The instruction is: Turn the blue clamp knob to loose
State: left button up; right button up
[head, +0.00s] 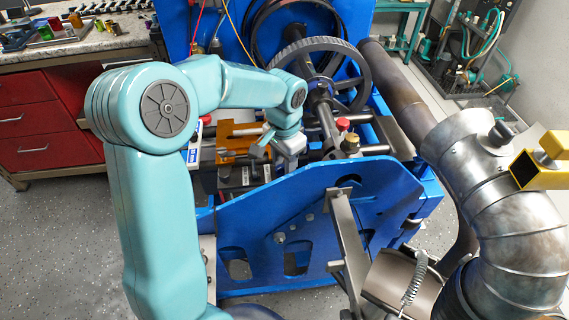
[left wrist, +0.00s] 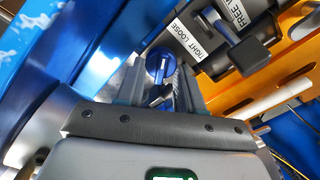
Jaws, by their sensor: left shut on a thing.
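The blue clamp knob (left wrist: 161,64) shows in the left wrist view, round with a raised bar across its face, between my two grey fingers. My left gripper (left wrist: 158,88) is shut on it. A white label reading TIGHT and LOOSE (left wrist: 188,40) is beside the knob. In the head view my left gripper (head: 287,163) reaches down onto the fixture behind the blue front plate, and the knob is hidden there. Which label the knob's bar points to is hard to tell. My right gripper is in neither view.
A black lever (left wrist: 246,50) beside a label reading FREE is close to the right of my fingers. An orange block (head: 238,138) and a red knob (head: 342,124) are near the gripper. The blue plate (head: 330,220) stands in front; a large metal duct (head: 495,210) fills the right.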

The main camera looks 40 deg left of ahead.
aim_at(283, 165)
pick_arm(q)
jog(key=n+b, duration=0.1)
jog(key=n, duration=0.4)
jog(key=shift+a+f, duration=0.1)
jog(key=shift+s, duration=0.1)
dwell(0.4)
jog(key=o, duration=1)
jog(key=shift+r, duration=0.45)
notch_tip(283, 165, up, 16)
jog(key=shift+f+p, duration=0.25)
jog(key=shift+p, duration=0.4)
jog(key=shift+r, duration=0.15)
